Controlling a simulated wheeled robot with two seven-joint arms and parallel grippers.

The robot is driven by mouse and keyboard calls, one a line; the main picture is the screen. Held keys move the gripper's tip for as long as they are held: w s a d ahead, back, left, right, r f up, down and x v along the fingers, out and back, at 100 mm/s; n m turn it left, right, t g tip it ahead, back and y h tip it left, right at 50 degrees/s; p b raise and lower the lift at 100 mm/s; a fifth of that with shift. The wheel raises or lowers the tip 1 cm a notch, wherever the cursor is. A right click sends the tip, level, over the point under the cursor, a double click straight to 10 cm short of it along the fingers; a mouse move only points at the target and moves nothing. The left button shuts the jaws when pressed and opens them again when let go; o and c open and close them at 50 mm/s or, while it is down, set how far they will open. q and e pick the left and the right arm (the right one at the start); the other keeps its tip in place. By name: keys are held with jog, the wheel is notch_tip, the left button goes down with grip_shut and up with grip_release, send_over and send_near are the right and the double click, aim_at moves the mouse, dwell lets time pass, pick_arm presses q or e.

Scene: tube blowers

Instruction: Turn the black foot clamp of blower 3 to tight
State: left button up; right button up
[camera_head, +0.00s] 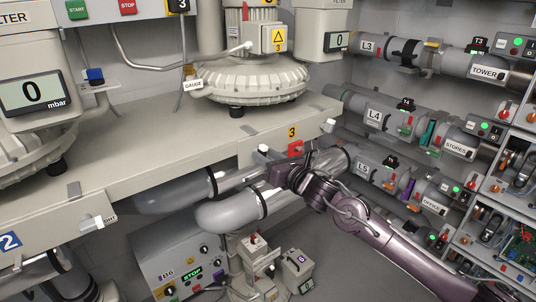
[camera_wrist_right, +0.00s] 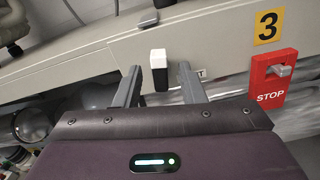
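Blower 3 (camera_head: 252,80) stands on the bench, with a black foot (camera_head: 236,112) visible under its ribbed housing. A clamp handle with a white end (camera_head: 263,149) sits on the bench's front edge below it, left of the red STOP part. In the right wrist view this handle (camera_wrist_right: 159,70) shows a white top and a dark lower part. My right gripper (camera_head: 275,168) is at the front edge; its fingers (camera_wrist_right: 160,85) are open, one on each side of the handle in that view. Contact cannot be told. My left gripper is not in view.
A red STOP part (camera_wrist_right: 272,78) hangs under the yellow 3 label, close right of my fingers. Grey pipes (camera_head: 235,212) run below the bench edge. Labelled pipes and shelves line the right wall.

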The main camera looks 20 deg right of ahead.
grip_shut()
jog(key=shift+m, duration=0.4)
jog(key=shift+d+f+m+b, duration=0.1)
jog(key=shift+m+b, duration=0.55)
jog(key=shift+m, duration=0.25)
jog(key=m+b, duration=0.1)
jog(key=m, duration=0.2)
jog(key=shift+w+d+m, duration=0.1)
jog(key=shift+m, duration=0.3)
jog(key=m, duration=0.9)
jog(key=shift+d+f, duration=0.15)
jog(key=shift+f, duration=0.15)
jog(key=shift+m, duration=0.3)
